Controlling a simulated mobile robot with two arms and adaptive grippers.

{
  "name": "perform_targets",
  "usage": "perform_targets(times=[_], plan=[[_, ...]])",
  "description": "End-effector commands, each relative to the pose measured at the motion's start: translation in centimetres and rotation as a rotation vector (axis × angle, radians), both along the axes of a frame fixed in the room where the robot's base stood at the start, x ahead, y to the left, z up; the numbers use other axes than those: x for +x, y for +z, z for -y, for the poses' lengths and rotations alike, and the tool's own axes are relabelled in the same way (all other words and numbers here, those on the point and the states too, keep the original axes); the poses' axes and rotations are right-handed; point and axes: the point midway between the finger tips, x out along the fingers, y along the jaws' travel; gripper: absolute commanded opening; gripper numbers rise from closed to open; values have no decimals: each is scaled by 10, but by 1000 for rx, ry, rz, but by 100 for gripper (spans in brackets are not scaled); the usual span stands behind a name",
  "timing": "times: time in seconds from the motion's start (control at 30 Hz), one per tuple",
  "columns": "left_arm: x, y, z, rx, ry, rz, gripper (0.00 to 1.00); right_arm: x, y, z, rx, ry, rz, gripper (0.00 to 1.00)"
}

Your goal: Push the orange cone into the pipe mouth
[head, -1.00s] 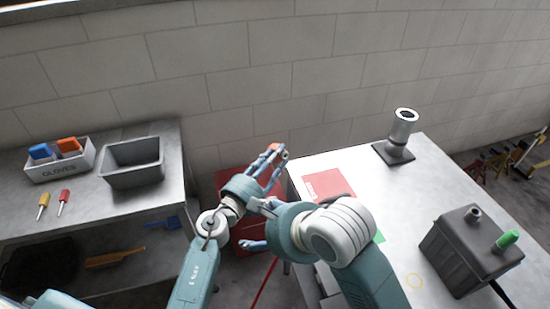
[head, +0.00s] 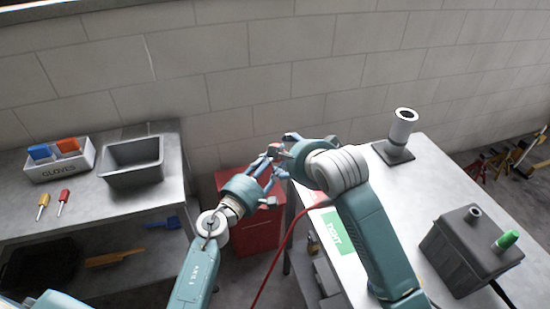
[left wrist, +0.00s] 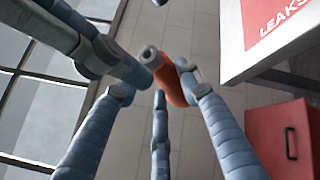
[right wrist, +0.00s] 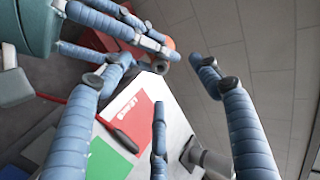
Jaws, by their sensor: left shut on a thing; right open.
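The orange cone (left wrist: 172,83) is held between the fingers of my left gripper (head: 266,163), in the air beside the right table. A grey round end with a dark centre (left wrist: 150,55) shows against it in the left wrist view. The cone also shows partly in the right wrist view (right wrist: 168,43), behind my left fingers. My right gripper (head: 292,150) is open, close beside the left one; I cannot tell whether it touches the cone. A grey upright pipe (head: 403,125) with a dark open mouth stands on a square base at the back of the right table.
A grey box with a green cap (head: 507,240) sits right on that table. A green sheet (head: 335,235) and red sheet (right wrist: 135,115) lie near its left edge. A red cabinet (head: 262,230) and red hose (head: 275,262) are between the tables. A grey bin (head: 133,163) stands left.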

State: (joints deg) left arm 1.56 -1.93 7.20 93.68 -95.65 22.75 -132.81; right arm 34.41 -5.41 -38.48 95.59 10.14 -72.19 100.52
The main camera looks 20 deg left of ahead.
Motion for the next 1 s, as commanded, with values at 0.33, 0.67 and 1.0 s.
perform_targets(times=[0.33, 0.67, 1.0], plan=[[0, 1, 0, 0, 0, 1, 8, 29, -27, -21, 0, -1, -3, 63], [0, 1, 0, 0, 0, 1, 8, 37, -33, -26, 2, 0, 0, 63], [0, 1, 0, 0, 0, 1, 8, 36, -34, -26, 2, -1, -3, 63]])
